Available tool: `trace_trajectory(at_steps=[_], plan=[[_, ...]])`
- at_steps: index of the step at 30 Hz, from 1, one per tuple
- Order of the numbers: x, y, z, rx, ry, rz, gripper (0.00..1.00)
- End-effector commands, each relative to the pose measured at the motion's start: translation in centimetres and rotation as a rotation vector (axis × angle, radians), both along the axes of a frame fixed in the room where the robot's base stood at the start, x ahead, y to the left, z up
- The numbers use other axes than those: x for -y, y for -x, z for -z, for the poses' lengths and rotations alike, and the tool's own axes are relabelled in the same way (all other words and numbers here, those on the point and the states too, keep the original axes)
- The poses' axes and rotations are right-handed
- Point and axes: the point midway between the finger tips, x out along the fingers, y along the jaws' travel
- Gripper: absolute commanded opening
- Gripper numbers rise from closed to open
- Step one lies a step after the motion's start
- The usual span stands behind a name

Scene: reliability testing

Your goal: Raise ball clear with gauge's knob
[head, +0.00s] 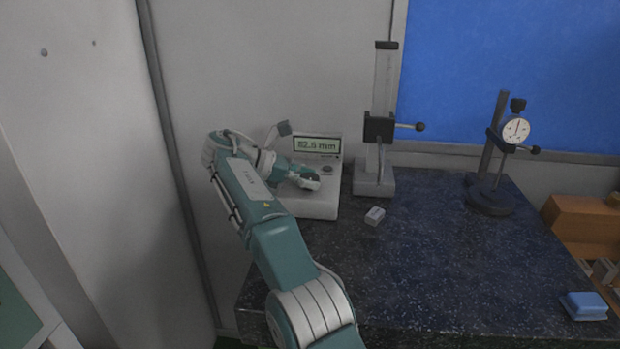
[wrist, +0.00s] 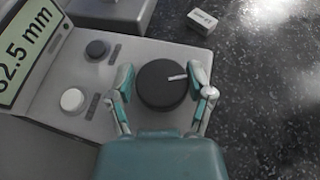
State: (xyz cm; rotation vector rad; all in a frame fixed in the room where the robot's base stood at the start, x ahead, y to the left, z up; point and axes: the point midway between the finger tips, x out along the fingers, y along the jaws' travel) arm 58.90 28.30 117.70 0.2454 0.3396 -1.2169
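The gauge (head: 315,207) is a pale grey box with a green display (head: 317,146) reading about 82.5 mm. In the wrist view its large dark round knob (wrist: 158,92) carries a white pointer mark. My gripper (head: 312,180) is over the gauge's front. In the wrist view my gripper (wrist: 161,80) has its fingers spread, one on each side of the knob. Contact with the knob cannot be told. The knob is hidden behind my gripper in the head view. A black ball (head: 420,126) sits on a rod from the black carriage (head: 379,127) of the upright stand.
A small white labelled block (head: 375,215) lies on the dark speckled table (head: 430,265) right of the gauge. A dial indicator (head: 516,131) on a black stand is at the back right. A blue block (head: 584,306) is near the right edge. The table's middle is clear.

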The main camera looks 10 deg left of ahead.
Motion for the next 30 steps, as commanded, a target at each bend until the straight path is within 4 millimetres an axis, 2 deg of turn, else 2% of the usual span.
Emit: trace_trajectory(at_steps=[13, 17, 25, 30], plan=[[0.2, 0.0, -0.1, -0.003, -0.001, 0.002, 0.97], [-0.1, 0.1, -0.7, 0.001, 0.003, -0.026, 0.97], [-2.3, 1.4, -3.4, 0.016, 0.027, -0.237, 0.97], [-3.4, 3.2, -4.6, 0.019, 0.03, -0.41, 0.97]])
